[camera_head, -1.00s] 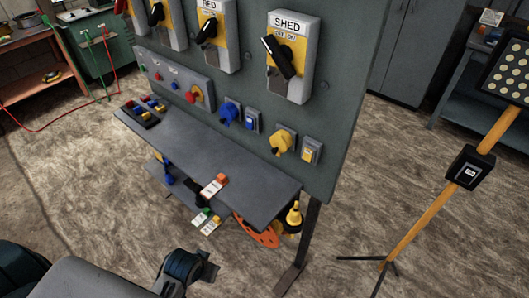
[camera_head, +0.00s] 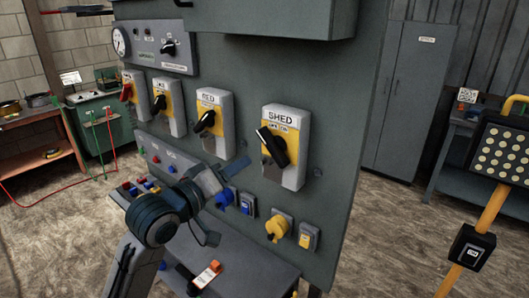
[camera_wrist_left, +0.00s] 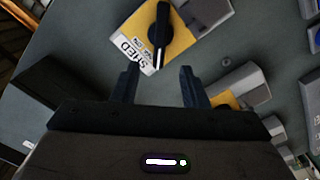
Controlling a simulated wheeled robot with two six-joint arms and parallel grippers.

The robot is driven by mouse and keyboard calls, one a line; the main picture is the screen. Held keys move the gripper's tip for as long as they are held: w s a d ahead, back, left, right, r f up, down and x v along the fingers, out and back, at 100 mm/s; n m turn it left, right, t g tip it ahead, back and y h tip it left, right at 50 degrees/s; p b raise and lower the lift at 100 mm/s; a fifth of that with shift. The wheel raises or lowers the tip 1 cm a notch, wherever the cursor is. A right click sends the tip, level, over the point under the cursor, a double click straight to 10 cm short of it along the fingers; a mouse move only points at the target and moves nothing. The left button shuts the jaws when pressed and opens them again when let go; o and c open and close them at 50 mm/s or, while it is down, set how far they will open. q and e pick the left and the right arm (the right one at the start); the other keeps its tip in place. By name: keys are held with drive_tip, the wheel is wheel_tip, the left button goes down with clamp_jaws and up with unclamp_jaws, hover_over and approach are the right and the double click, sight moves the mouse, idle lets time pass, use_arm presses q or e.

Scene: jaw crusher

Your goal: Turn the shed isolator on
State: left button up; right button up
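The shed isolator (camera_head: 288,150) is a grey box with a yellow plate and a SHED label, on the grey panel. Its black handle (camera_head: 273,148) is tilted, upper end to the left; the small position marks are too blurred to read surely. In the left wrist view the SHED isolator's black handle (camera_wrist_left: 159,30) stands ahead, beyond the fingertips. My left gripper (camera_head: 233,200) is open and empty, below and left of the isolator, apart from it. Its two fingers (camera_wrist_left: 159,72) show spread in the wrist view. My right gripper is not in view.
The RED isolator (camera_head: 212,125) and two more switches sit to the left. A blue socket (camera_head: 226,199) and a yellow socket (camera_head: 277,228) are below. A shelf (camera_head: 245,268) juts out under the panel. A yellow stand (camera_head: 480,225) is at right, with open floor between.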

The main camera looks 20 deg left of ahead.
sight(269, 148)
use_arm(q)
drive_tip(key=p+x, duration=0.3)
drive_tip(key=x, duration=0.6)
drive_tip(key=shift+w, duration=0.15)
drive_tip(key=shift+w+d+f, duration=0.1)
drive_tip(key=shift+w+d, duration=0.2)
drive_tip(key=shift+w, duration=0.35)
clamp_jaws()
